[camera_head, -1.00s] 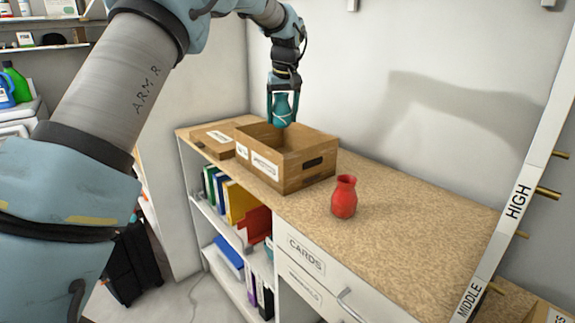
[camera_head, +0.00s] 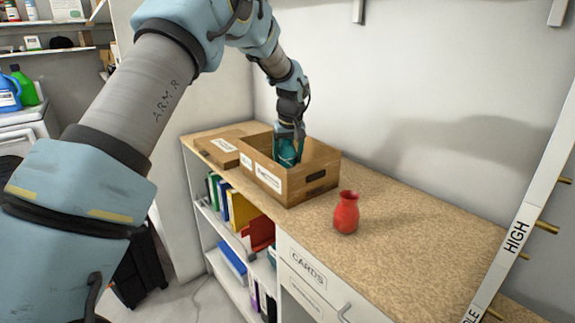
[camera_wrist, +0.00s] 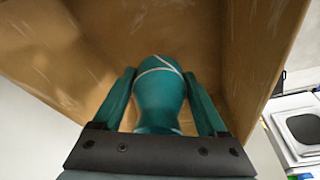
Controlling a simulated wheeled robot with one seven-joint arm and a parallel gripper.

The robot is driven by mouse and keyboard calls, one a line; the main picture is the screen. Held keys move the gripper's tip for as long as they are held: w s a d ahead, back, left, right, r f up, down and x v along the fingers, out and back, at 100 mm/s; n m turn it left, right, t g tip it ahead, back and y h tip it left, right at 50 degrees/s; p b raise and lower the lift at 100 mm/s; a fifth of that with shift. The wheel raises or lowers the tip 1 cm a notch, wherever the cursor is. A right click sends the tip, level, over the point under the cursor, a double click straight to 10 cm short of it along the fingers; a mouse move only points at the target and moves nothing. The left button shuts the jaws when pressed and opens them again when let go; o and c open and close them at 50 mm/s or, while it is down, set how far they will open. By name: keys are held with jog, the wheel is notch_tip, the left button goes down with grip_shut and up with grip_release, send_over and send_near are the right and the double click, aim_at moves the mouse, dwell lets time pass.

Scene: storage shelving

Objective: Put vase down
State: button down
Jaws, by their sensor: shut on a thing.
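A teal vase (camera_head: 287,154) with pale lines is in my gripper (camera_head: 289,150), partly below the rim of an open wooden crate (camera_head: 296,187) on the counter. The wrist view shows the vase (camera_wrist: 158,98) between the two teal fingers (camera_wrist: 159,103), with the crate's brown inside (camera_wrist: 100,50) around it. My gripper is shut on the vase. The vase's lower end is hidden behind the crate's front wall in the head view, so I cannot tell whether it touches the crate floor.
A red vase (camera_head: 346,212) stands upright on the counter, right of the crate. A wooden lid or box (camera_head: 222,147) lies left of the crate. The counter (camera_head: 430,230) is clear to the right. Shelves with folders (camera_head: 225,200) are below.

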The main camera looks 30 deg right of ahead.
aim_at(288, 166)
jog(key=shift+f+p, duration=0.6)
jog(key=shift+f, duration=1.3)
jog(key=shift+f, duration=0.15)
grip_release()
jog(key=shift+r, duration=0.3)
jog(key=b+v, duration=0.3)
jog(key=v, duration=0.8)
jog(key=shift+r, duration=0.35)
jog(key=shift+s, duration=0.15)
